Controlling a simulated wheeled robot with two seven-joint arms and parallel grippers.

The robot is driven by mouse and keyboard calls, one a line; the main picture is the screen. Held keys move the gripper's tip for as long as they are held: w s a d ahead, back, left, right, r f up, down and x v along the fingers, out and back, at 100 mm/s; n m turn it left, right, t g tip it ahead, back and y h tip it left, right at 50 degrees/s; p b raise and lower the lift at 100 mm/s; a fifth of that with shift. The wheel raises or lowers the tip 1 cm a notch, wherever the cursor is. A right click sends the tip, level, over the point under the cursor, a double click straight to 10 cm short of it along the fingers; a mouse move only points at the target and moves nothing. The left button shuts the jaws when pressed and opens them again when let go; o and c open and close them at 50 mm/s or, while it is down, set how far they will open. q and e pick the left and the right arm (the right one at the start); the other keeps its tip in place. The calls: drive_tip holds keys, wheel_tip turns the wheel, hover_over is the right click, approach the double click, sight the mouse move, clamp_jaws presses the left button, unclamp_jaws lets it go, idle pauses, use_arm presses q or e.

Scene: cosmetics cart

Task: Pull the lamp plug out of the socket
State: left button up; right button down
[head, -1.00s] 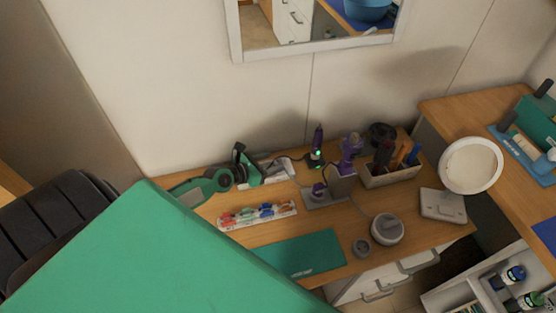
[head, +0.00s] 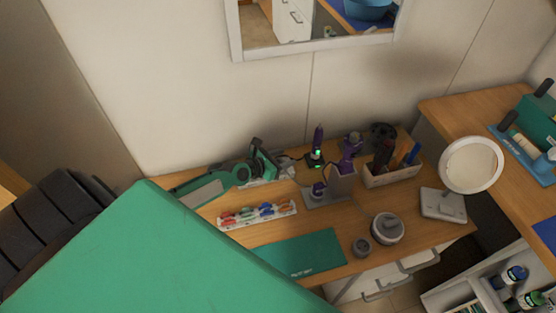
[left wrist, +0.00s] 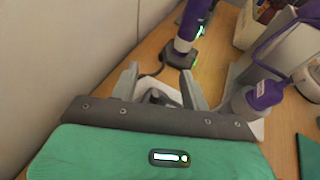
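My left gripper (head: 264,160), green with grey fingers, is over the white power strip (head: 284,171) at the back left of the desk and hides most of it. In the left wrist view its two fingers (left wrist: 160,86) stand apart, with a small dark plug (left wrist: 156,97) low between them. I cannot tell whether the fingers touch this plug, or whether it is the lamp's. A dark cable runs from there toward the purple tool's base. The round white lamp (head: 470,165) stands on its grey base at the desk's right end. My right gripper is not in view.
A purple tool with a green light (head: 317,145) and a grey stand (head: 330,192) are just right of the gripper. A row of coloured clips (head: 258,214), a green mat (head: 300,254) and a round grey jar (head: 387,228) lie in front. The wall is close behind.

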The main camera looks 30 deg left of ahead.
use_arm(q)
drive_tip(key=c, duration=0.8)
drive_tip(key=shift+o, duration=0.2)
